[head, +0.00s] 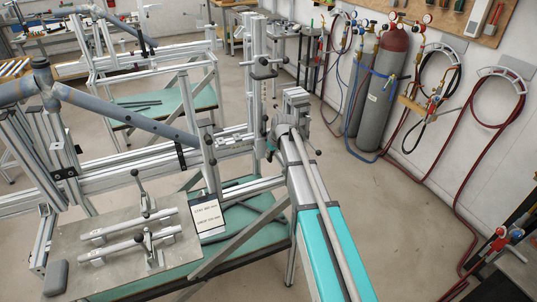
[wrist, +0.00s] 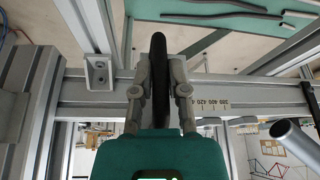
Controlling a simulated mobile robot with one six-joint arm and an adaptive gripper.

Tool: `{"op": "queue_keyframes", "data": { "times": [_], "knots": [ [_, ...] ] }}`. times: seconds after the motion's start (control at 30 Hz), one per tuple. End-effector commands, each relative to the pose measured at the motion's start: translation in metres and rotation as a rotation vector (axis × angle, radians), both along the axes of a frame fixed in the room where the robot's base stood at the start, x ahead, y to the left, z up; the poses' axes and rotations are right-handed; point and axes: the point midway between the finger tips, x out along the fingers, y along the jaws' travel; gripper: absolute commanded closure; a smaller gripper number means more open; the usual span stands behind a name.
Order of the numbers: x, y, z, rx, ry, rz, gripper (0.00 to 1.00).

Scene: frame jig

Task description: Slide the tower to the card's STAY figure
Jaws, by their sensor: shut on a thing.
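In the wrist view, my gripper (wrist: 160,92) has its two fingers closed around a dark rounded bar or wheel rim (wrist: 160,50), with a light grey metal block behind it. A printed scale (wrist: 213,105) on the silver rail shows right of the fingers, with marks around 400 and 420; no pointer is clear against it. In the head view, an upright aluminium tower (head: 258,80) with black clamps stands beyond the end of my arm. My fingertips are hard to make out there. The card (head: 208,217) leans at the plate's right edge; its STAY figure is too small to read surely.
A grey plate (head: 75,245) with toggle clamps and silver bars lies at lower left. Grey tubes (head: 125,115) cross the jig above the rails. Gas cylinders (head: 385,80) and hoses stand along the right wall. The floor between jig and wall is mostly clear.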

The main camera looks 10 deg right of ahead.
Motion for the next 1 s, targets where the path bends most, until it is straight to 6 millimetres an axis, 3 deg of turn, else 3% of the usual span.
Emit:
{"op": "queue_keyframes", "data": {
  "times": [0.23,0.27,0.4,0.43,0.87,1.0],
  "knots": [
    [0.003,-0.003,0.0,-0.014,-0.008,0.0,1.0],
    [0.003,-0.003,0.0,-0.014,-0.008,0.0,0.75],
    [0.003,0.0,0.0,-0.014,-0.007,0.003,0.49],
    [0.003,0.001,0.0,-0.013,-0.006,0.005,0.46],
    [0.0,0.007,0.0,-0.009,-0.002,0.011,0.46],
    [-0.013,0.007,-0.001,-0.009,0.013,-0.001,0.46]
  ]
}}
